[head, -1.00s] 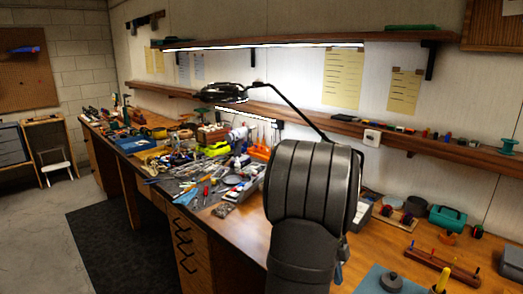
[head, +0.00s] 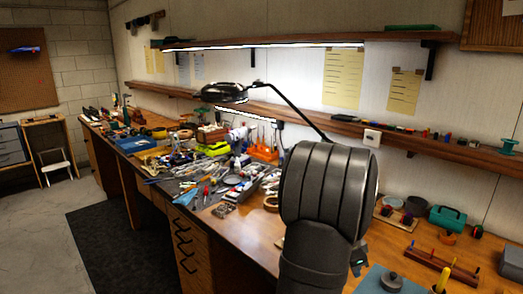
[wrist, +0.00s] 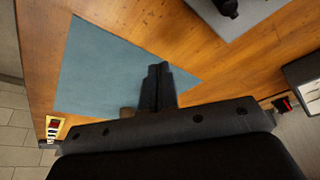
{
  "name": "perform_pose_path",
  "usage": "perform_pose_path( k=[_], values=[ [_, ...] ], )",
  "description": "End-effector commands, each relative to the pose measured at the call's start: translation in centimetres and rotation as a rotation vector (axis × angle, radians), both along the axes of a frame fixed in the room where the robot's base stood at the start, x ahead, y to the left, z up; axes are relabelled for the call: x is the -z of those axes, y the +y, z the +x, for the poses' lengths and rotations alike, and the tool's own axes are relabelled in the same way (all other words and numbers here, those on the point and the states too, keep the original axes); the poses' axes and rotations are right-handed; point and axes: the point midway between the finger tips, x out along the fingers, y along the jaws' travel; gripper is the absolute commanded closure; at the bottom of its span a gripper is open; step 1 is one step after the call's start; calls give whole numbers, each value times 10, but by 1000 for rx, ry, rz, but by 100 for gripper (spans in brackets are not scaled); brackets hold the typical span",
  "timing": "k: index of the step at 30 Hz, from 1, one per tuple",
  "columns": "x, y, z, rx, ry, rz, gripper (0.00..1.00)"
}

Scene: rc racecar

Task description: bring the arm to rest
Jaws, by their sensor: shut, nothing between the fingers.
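My gripper (wrist: 158,82) shows in the wrist view with its two dark fingers together and nothing between them. It is above a blue-grey mat (wrist: 95,75) on the wooden bench (wrist: 195,50). The gap between the fingers and the mat cannot be judged. In the head view my dark arm stands in front of the bench and hides part of it. The fingers are hidden there, apart from a small dark piece beside the arm's lower right that I cannot make out.
Tools crowd the bench's left half, near a black lamp (head: 226,92). At the right are a teal case (head: 447,218), a wooden peg rack (head: 440,266) and a grey round object (head: 392,281) on the mat. A shelf (head: 400,140) runs along the wall.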

Motion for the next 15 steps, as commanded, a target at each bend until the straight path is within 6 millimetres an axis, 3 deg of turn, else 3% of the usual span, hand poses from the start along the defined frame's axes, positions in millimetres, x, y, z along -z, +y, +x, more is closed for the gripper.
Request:
perform_pose_path(
  k=[4,9,15],
  values=[
    [0,-7,5,-94,-2,0,100],
    [0,-44,13,-84,0,0,100],
    [-40,-32,12,-87,-4,-1,100]
  ],
)
